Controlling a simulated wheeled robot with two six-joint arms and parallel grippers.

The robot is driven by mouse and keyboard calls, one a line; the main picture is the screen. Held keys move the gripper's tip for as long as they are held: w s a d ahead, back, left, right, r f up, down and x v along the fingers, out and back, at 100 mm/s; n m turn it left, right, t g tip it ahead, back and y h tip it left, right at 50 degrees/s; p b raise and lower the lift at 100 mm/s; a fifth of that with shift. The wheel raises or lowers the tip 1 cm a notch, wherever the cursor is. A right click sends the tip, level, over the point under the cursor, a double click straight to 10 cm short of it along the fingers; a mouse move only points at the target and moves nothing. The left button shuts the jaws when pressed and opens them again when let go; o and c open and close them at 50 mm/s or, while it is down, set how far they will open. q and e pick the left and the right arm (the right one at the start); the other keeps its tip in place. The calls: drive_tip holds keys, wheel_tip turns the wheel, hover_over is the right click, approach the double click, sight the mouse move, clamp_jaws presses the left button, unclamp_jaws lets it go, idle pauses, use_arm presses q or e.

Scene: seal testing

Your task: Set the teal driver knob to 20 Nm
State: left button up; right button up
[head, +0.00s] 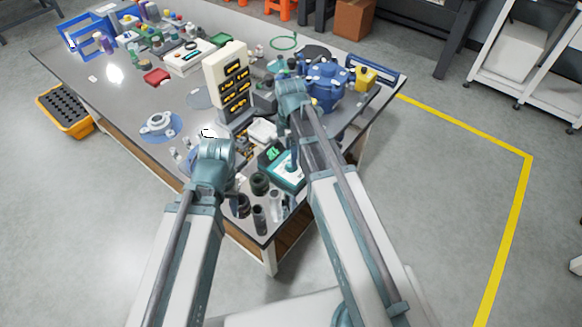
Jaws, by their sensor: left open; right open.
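A teal-edged device or tray (287,174) lies near the table's front corner, partly behind my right forearm. My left gripper (209,146) is over the front left of the table, left of the device. My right gripper (291,88) is farther back, beyond the device, near the blue vessel. Both are open, though their fingers are largely hidden by the wrists.
Dark cylinders (259,218) stand at the front corner. A cream rack with yellow-marked slots (228,72) rises mid-table. A blue flanged vessel (325,84) stands behind my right wrist. Bare tabletop shows at left (108,98).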

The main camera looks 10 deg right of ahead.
wheel_tip(320, 180, down, 4)
drive_tip(key=b, duration=0.3)
drive_tip(key=shift+s+f, duration=0.1)
drive_tip(key=shift+f, duration=0.05)
use_arm(q)
wheel_tip(320, 180, down, 4)
drive_tip(key=shift+f, duration=0.1)
use_arm(e)
drive_tip(key=shift+c, duration=0.3)
clamp_jaws()
